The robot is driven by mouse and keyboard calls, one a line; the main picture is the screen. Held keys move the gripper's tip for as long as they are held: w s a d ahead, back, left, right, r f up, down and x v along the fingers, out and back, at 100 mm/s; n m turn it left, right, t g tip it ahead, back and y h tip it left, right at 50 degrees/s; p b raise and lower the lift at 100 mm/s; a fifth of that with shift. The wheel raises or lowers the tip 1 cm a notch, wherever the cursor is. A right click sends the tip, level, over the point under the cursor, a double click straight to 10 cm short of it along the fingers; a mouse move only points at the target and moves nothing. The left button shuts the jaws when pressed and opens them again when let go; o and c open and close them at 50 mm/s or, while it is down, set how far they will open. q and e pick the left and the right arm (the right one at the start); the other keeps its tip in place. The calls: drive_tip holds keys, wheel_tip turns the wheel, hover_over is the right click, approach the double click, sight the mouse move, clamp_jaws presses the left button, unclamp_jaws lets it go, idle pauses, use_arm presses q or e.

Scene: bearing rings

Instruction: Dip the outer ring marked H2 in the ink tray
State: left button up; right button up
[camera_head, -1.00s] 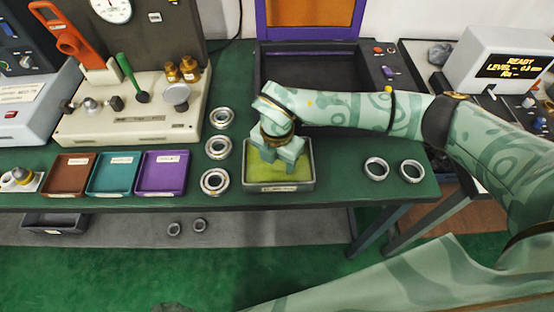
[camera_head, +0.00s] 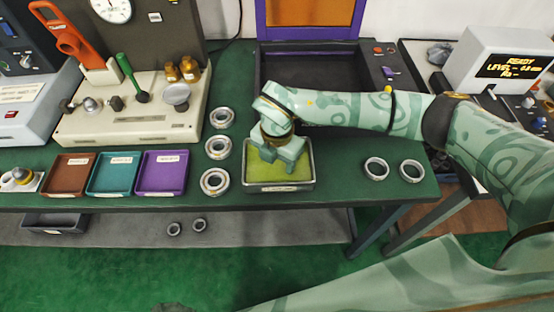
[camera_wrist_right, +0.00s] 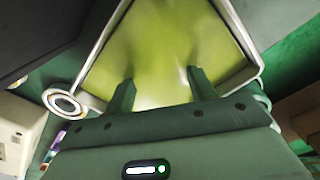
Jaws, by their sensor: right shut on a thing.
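The ink tray (camera_head: 249,188) is a shallow metal-rimmed tray with yellow-green ink, near the front edge of the bench. My right gripper (camera_head: 278,166) points down inside it, with its fingertips low at the ink. In the right wrist view, the two fingers (camera_wrist_right: 161,90) stand apart over the green ink inside the tray rim (camera_wrist_right: 240,38). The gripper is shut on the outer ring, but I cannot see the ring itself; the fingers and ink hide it. No H2 mark is readable. My left gripper is not in view.
Three rings (camera_head: 217,147) lie in a column left of the tray, and two thinner rings (camera_head: 376,169) lie to its right. Brown, teal and purple trays (camera_head: 162,190) stand further left. A dark bin (camera_head: 312,70) is behind. Bench between tray and right rings is clear.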

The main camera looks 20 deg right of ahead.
drive_tip(key=shift+r, duration=0.15)
wheel_tip(320, 180, up, 8)
drive_tip(key=p, duration=0.7)
drive_tip(key=shift+r, duration=0.15)
idle(0.4)
idle(1.0)
